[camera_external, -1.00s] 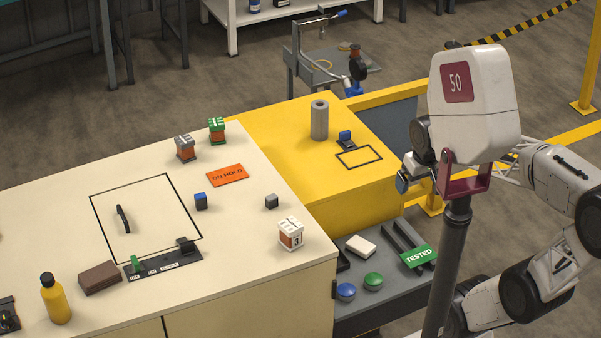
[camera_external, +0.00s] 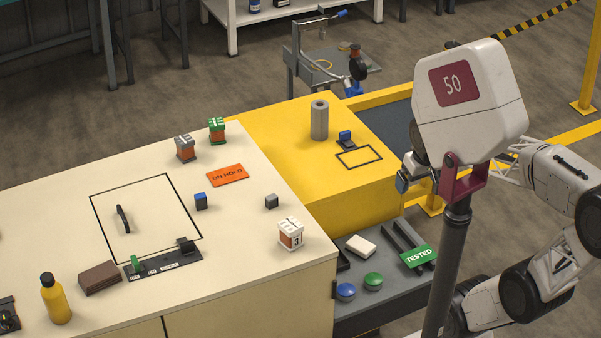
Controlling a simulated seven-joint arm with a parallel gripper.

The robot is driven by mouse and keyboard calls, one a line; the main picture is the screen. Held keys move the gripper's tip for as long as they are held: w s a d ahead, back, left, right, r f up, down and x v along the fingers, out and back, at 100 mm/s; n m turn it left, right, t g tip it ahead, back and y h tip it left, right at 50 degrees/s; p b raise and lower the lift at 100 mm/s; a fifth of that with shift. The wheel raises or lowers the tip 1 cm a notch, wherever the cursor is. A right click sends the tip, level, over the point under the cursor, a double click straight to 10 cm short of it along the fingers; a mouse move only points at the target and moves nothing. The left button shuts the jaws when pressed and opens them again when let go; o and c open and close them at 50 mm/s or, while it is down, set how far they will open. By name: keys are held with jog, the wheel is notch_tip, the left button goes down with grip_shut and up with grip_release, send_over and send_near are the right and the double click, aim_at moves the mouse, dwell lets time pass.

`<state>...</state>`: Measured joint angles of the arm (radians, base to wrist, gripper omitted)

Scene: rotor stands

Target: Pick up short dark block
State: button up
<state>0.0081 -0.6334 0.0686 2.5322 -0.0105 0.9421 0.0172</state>
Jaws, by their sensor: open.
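Nothing touches the short block. My gripper (camera_external: 402,184) is at the right, beside the yellow bench and away from both blocks. It is small and partly hidden by my arm. It is open, and I see nothing held in it.
A white-topped orange unit marked 3 (camera_external: 290,234) stands in front of the short block. An orange ON HOLD card (camera_external: 228,175) lies behind it. A grey cylinder (camera_external: 319,120) stands on the yellow bench (camera_external: 270,125). Table space around the short block is clear.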

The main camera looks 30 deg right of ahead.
dwell(0.4)
jog(key=c, duration=0.9)
jog(key=shift+o, duration=0.2)
jog(key=m+g+y, duration=0.5)
jog(key=m+y, duration=0.9)
jog(key=m, duration=0.2)
send_near(273, 196)
jog(key=x, duration=0.2)
jog(key=shift+a+r, duration=0.15)
jog(key=shift+a, duration=0.3)
jog(key=shift+x, duration=1.3)
jog(key=shift+s, duration=0.1)
jog(key=shift+h, duration=0.3)
jog(key=shift+x, duration=2.6)
